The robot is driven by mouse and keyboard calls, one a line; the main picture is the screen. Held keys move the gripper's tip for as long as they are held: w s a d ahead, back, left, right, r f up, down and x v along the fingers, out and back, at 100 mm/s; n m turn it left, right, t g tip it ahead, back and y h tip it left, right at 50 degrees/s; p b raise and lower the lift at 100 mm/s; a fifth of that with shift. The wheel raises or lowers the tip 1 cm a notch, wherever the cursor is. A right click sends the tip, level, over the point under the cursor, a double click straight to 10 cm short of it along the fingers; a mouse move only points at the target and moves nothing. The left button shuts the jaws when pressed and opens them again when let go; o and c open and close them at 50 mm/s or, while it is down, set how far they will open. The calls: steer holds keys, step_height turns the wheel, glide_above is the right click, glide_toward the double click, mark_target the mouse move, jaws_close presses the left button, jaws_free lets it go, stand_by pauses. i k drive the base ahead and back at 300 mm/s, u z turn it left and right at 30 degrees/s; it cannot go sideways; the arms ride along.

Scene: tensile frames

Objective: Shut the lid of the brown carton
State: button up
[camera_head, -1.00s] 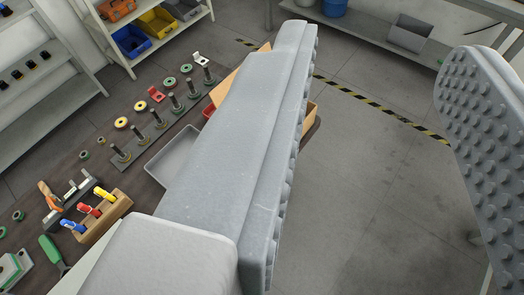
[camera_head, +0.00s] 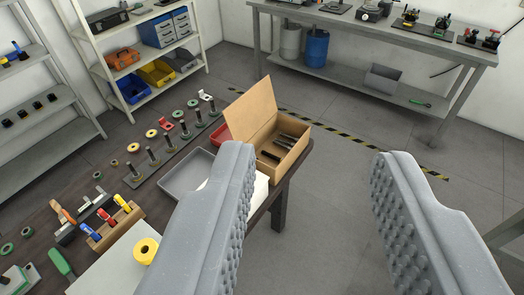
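The brown carton (camera_head: 298,129) stands near the far right end of the dark workbench. Its lid (camera_head: 253,109) is open, standing up and leaning back on the carton's left side. Several dark items lie inside the carton. My gripper (camera_head: 312,165) is open and empty, its two grey studded fingers wide apart. The left finger reaches over the bench's near part, with its tip just in front of the carton in the picture. The right finger is over the floor, right of the bench. Neither finger appears to touch the carton or lid.
A grey tray (camera_head: 186,174) and a red bin (camera_head: 222,132) sit left of the carton. A row of pegs with rings (camera_head: 172,141) runs along the bench's far edge. A yellow roll (camera_head: 146,250) lies nearer. The floor right of the bench is clear.

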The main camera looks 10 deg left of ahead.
mark_target(244, 117)
steer(key=u, duration=0.05)
steer(key=i, duration=1)
steer(key=u, duration=0.05)
steer(key=k, duration=0.5)
steer(key=z, duration=0.65)
steer(key=i, duration=1.35)
steer(key=u, duration=0.35)
